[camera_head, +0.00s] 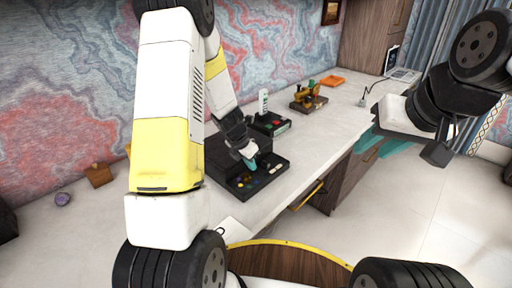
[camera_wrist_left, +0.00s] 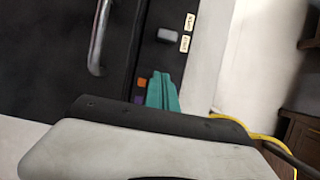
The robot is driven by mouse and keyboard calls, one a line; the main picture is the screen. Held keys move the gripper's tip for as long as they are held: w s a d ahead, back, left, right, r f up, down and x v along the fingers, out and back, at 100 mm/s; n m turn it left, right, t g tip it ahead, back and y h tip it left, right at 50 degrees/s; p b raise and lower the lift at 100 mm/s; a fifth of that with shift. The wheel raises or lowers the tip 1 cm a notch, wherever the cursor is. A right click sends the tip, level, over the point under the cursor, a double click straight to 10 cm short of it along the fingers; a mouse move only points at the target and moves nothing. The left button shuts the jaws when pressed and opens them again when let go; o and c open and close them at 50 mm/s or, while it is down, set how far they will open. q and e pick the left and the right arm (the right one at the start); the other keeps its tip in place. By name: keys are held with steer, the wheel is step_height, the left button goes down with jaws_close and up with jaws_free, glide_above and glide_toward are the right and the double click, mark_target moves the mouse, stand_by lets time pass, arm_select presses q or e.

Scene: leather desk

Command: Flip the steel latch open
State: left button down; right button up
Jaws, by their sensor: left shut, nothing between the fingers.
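A black case (camera_head: 215,160) with a control panel stands on the desk in the head view. My left gripper (camera_head: 249,161) is low over its panel, with teal fingers shut and empty. In the left wrist view, the shut fingers (camera_wrist_left: 163,93) point at the black panel. A small grey metal piece (camera_wrist_left: 167,36), perhaps the steel latch, lies beyond the fingertips beside two cream labels. It appears apart from the fingers. A shiny metal bar handle (camera_wrist_left: 98,40) is on the black surface to the left. My right gripper (camera_head: 400,147) is off the desk's right side; its jaw gap is unclear.
Behind the case, a dark device (camera_head: 270,123) and a wooden stand with brass parts (camera_head: 308,98) are on the white desk (camera_head: 335,122). An orange tray (camera_head: 332,80) lies farther back. A wooden block (camera_head: 98,174) and purple object (camera_head: 62,199) sit at left.

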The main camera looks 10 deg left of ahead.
mark_target(266, 165)
arm_select(q)
steer(key=x, duration=0.3)
steer(key=shift+w+d+r, duration=0.1)
steer(key=shift+w+d, duration=0.6)
steer(key=shift+w, duration=0.25)
steer(key=shift+w+d, duration=0.4)
steer(key=shift+w, duration=0.3)
steer(key=w+d, duration=0.2)
steer(key=w, duration=0.1)
steer(key=shift+w+d, duration=0.25)
steer(key=shift+w, duration=0.15)
steer(key=shift+r, duration=0.1)
